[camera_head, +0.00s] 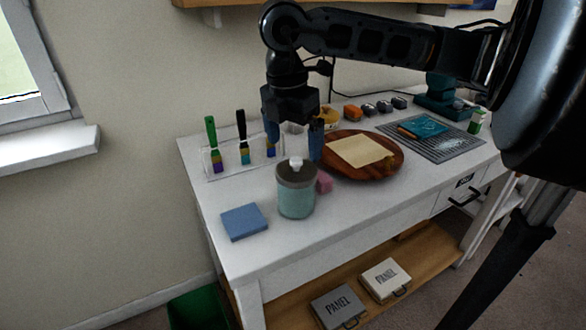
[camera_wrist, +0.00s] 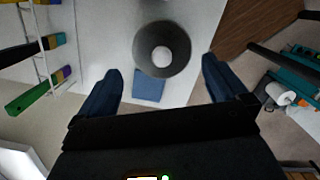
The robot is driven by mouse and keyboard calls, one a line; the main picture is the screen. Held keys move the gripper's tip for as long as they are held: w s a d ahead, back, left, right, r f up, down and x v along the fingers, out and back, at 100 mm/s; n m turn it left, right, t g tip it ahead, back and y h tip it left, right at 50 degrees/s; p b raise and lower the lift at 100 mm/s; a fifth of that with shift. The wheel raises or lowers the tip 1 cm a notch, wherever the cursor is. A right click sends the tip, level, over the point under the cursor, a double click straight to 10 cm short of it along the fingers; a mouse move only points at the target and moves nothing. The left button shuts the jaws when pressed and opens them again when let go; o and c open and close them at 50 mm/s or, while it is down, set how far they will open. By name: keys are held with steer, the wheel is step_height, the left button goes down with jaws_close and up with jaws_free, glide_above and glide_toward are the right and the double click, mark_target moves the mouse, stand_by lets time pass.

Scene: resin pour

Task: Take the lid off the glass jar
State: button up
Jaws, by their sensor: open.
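The glass jar (camera_head: 296,202) stands upright near the front edge of the white workbench, with pale teal contents. Its dark grey lid (camera_head: 285,177) sits on top and has a white knob (camera_head: 296,164). My gripper (camera_head: 293,150) is open and empty, pointing down behind or above the lid, with its blue fingers apart. In the wrist view, the lid (camera_wrist: 146,62) and its white knob (camera_wrist: 162,56) lie ahead between my open fingers (camera_wrist: 162,70), without visible contact. The lid hides the jar body there.
A blue square pad (camera_head: 244,221) lies left of the jar, and a pink block (camera_head: 324,182) is right beside it. A round wooden board (camera_head: 384,170) with a cream sheet (camera_head: 361,151) lies to the right. A rack of brushes (camera_head: 226,161) stands behind left.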

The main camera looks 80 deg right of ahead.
mark_target(296, 159)
steer(key=shift+s+d+f+p, duration=0.1)
steer(key=shift+f+p, duration=0.2)
steer(key=shift+f, duration=1)
steer(key=shift+s+d+f+p, duration=0.1)
steer(key=shift+f+p, duration=0.2)
steer(key=shift+f, duration=0.95)
steer(key=c, duration=0.7)
steer(key=shift+r, duration=0.1)
